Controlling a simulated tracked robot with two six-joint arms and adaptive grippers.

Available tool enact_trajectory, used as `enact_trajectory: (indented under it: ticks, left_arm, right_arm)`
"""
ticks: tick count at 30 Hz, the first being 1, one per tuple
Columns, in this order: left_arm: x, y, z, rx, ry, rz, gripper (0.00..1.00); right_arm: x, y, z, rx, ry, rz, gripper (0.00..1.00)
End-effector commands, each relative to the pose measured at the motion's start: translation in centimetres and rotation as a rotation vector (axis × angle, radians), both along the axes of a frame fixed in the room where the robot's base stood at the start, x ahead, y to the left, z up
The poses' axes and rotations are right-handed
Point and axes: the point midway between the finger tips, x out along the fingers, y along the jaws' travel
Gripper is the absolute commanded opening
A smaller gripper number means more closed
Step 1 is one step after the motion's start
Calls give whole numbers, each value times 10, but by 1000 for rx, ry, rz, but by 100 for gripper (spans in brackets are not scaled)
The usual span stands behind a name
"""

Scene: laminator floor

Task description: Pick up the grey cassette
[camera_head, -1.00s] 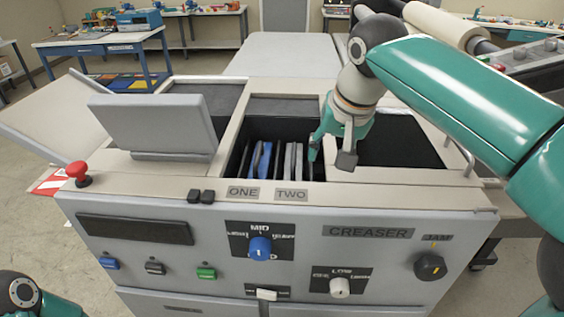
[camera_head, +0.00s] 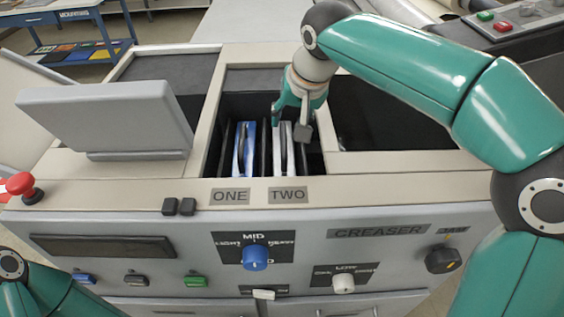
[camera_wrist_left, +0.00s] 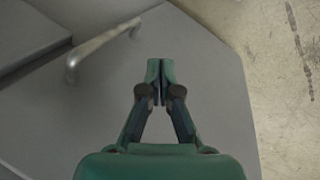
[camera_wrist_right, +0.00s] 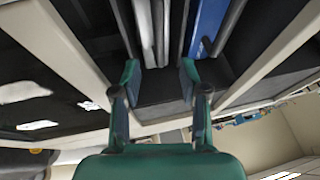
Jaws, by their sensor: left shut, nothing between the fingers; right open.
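The grey cassette (camera_head: 284,157) stands upright in the bay above the label TWO, beside the blue cassette (camera_head: 246,150) above ONE. My right gripper (camera_head: 290,118) is open and empty, with its fingers pointing down over the grey cassette's upper end. In the right wrist view the grey cassette (camera_wrist_right: 156,28) lies between the lines of the open fingers (camera_wrist_right: 159,76), and the blue cassette (camera_wrist_right: 207,24) is to the right. I cannot tell whether a finger touches the grey cassette. My left gripper (camera_wrist_left: 159,70) is shut and empty; in the head view only its arm shows.
Dark dividers stand beside the cassettes, and the pale bay rim surrounds them. A tilted grey panel (camera_head: 110,118) rises left of the bay. A red button (camera_head: 20,185) and a blue knob (camera_head: 255,257) are on the machine. A metal handle (camera_wrist_left: 98,48) is near my left gripper.

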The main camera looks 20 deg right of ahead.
Motion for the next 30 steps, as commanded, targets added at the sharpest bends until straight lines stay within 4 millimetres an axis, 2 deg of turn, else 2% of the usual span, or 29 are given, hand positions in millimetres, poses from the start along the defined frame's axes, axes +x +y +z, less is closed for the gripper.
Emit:
enact_trajectory:
  ticks: [3,11,19,28,29,30]
  left_arm:
    - [0,0,1,0,0,0,0]
    - [0,0,5,0,-1,0,0]
    - [0,0,14,0,-1,0,0]
    - [0,0,14,0,-1,0,0]
    - [0,0,14,0,-1,0,0]
    - [0,0,14,0,-1,0,0]
  right_arm:
    - [6,0,-15,-1,2,-2,43]
    - [12,0,-28,0,1,-5,43]
    - [27,3,-62,0,2,-5,43]
    - [29,4,-68,1,-1,-6,43]
    - [29,4,-68,1,-1,-6,42]
    - [29,4,-68,1,-1,-6,35]
